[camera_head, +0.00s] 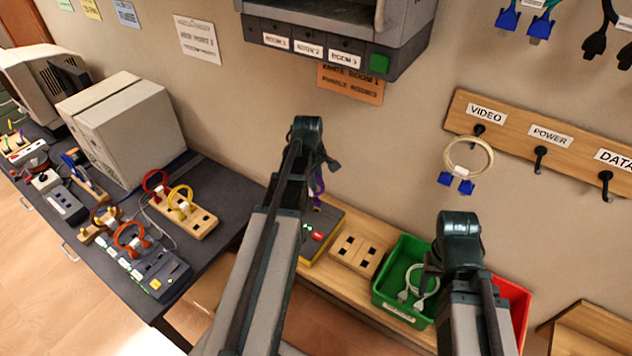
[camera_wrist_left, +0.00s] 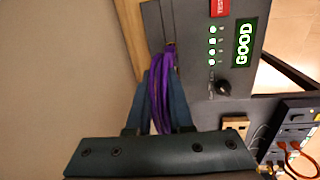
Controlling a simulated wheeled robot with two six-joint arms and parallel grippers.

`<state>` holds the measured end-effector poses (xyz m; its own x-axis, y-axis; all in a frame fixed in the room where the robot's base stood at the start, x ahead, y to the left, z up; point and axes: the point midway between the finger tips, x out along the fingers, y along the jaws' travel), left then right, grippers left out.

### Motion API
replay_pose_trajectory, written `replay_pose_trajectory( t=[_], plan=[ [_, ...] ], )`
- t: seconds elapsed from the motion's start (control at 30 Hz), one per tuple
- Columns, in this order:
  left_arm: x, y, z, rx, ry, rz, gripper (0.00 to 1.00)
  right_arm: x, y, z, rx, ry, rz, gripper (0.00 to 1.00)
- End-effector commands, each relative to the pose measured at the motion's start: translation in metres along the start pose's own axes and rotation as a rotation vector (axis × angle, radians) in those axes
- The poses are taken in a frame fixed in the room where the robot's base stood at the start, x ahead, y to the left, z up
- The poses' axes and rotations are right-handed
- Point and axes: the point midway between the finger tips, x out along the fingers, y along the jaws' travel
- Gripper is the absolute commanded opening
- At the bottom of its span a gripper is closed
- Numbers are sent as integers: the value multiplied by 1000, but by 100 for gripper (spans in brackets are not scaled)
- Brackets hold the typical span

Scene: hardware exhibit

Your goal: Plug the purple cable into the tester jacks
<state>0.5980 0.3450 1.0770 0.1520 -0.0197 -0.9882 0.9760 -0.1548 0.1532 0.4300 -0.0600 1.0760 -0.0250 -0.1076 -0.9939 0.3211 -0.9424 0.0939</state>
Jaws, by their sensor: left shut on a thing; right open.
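The purple cable (camera_wrist_left: 160,97) is a looped bundle between the fingers of my left gripper (camera_wrist_left: 163,85), which is shut on it. The cable's far end meets the dark grey face of the tester (camera_wrist_left: 193,75); the jacks there are hidden, so how deep the plugs sit cannot be seen. The tester shows several lit green lights, a lit green GOOD display (camera_wrist_left: 243,43), a red button and a black knob. In the head view the cable (camera_head: 317,186) hangs at the tester (camera_head: 325,222). My right gripper (camera_head: 433,270) is open, above the green bin; its fingers are partly hidden.
The green bin (camera_head: 393,312) holds a white cable, and a red bin (camera_head: 517,300) stands beside it. A wooden socket block (camera_head: 352,255) lies between tester and green bin. A wall rack (camera_head: 550,140) carries a cable with blue plugs. The left bench (camera_head: 215,170) is crowded with devices.

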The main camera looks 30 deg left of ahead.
Motion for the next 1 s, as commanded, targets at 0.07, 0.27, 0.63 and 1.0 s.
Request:
replay_pose_trajectory(
  t=[0.07, 0.27, 0.63, 1.0],
  plan=[
    [0, 0, 0, 0, 0, 0, 0, 0, 0, 0, 0, 0, 0, 55],
    [2, 0, 0, 0, 0, 0, 0, 2, 0, 0, 0, 0, 0, 55],
    [7, -1, 0, 0, 0, 0, 0, 7, -1, 0, 0, 0, 0, 55],
    [8, -1, 0, 0, 0, 0, 0, 8, -1, 0, 0, 0, 0, 55]
  ],
)
